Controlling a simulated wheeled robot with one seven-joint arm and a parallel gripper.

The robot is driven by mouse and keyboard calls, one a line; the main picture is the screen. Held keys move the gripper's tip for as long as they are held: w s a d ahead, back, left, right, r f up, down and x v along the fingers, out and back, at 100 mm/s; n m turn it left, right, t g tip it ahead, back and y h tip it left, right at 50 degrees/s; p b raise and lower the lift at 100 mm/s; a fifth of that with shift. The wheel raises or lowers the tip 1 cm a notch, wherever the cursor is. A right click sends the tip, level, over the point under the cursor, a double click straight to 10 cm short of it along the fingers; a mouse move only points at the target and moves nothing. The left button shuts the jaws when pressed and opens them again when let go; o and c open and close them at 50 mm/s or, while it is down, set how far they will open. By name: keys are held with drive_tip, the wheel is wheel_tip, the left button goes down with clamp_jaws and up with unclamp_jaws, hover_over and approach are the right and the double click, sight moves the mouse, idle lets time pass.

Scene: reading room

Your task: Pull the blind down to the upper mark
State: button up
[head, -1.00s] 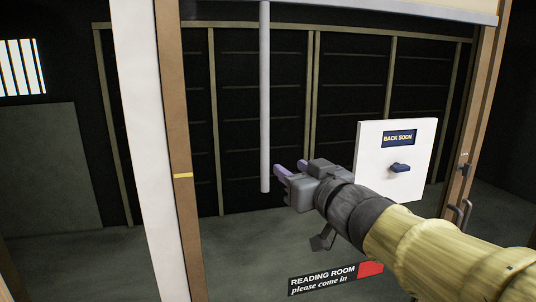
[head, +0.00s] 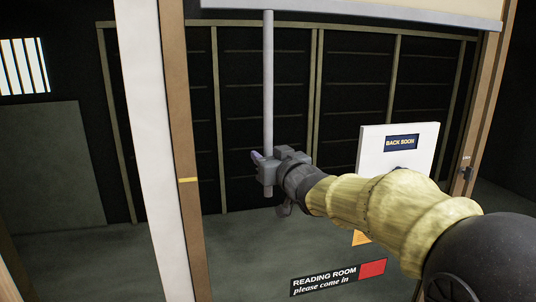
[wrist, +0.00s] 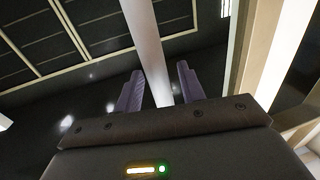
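The cream blind (head: 400,6) with its grey bottom bar (head: 350,15) shows at the top of the window opening. A grey pull rod (head: 267,80) hangs straight down from the bar. My gripper (head: 262,165) is around the rod near its lower end. In the wrist view the rod (wrist: 146,40) passes between the two purple fingers of my gripper (wrist: 158,85), with a gap visible on each side, so it is open. A yellow mark (head: 188,180) is on the brown left post. No other mark on the post can be made out.
A white panel (head: 375,150) with a BACK SOON sign (head: 401,142) stands behind my arm, its knob mostly hidden. A READING ROOM sign (head: 324,280) is low in front. The brown right post (head: 470,130) bears a small dark fitting. The space left of the rod is clear.

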clamp_jaws()
drive_tip(key=shift+f, duration=0.1)
wheel_tip(320, 180, down, 40)
drive_tip(key=b, duration=3.5)
unclamp_jaws()
